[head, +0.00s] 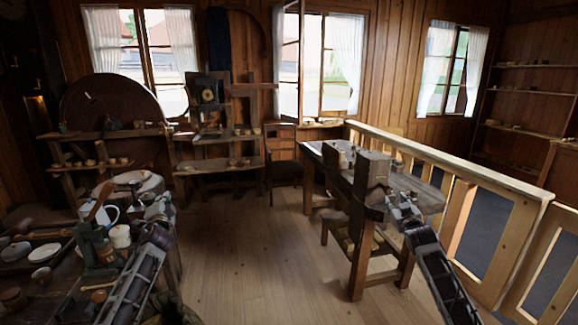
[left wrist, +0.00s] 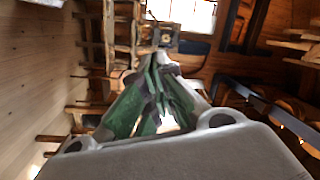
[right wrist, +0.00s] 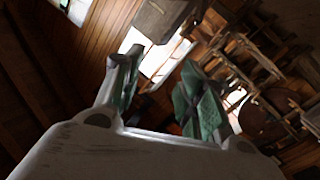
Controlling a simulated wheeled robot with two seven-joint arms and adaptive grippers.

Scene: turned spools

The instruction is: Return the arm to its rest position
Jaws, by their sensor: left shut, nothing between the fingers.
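My left gripper (head: 161,205) is over the right part of the cluttered table at the left of the head view. In the left wrist view the green fingers of this gripper (left wrist: 160,62) come together at the tips, with nothing between them. My right gripper (head: 402,204) is in front of the wooden workbench at the right of the head view. In the right wrist view the fingers of this gripper (right wrist: 162,75) stand well apart, with nothing between them. I cannot make out any spools for certain.
The cluttered table holds a green metal device (head: 92,246), a white cup (head: 120,236) and a white bowl (head: 41,275). The wooden workbench (head: 370,180) stands beside a wooden railing (head: 480,172). The plank floor (head: 245,255) between table and bench is clear.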

